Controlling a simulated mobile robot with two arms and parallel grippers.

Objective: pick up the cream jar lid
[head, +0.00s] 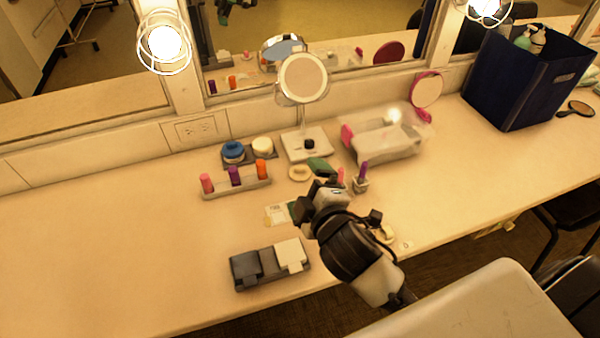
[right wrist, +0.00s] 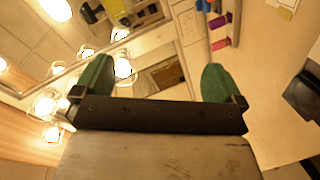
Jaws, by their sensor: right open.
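A pale round disc (head: 299,173), which looks like a lid, lies on the counter in front of the round mirror's base. A pale-topped jar (head: 263,146) and a blue-topped jar (head: 233,150) stand together on a dark tray. I cannot tell for sure which pale round piece is the cream jar lid. My right gripper (head: 306,189) is open, its green fingers spread apart just in front of the disc, nothing seen between them. Its fingers also show apart and empty in the right wrist view (right wrist: 156,80). My left gripper is not in view.
A lipstick rack (head: 236,187) stands left, a round mirror (head: 303,78) behind, and a clear bin (head: 385,143) right. A grey-and-white palette (head: 270,265) lies near the front edge. A navy box (head: 527,80) stands far right. The counter's left part is clear.

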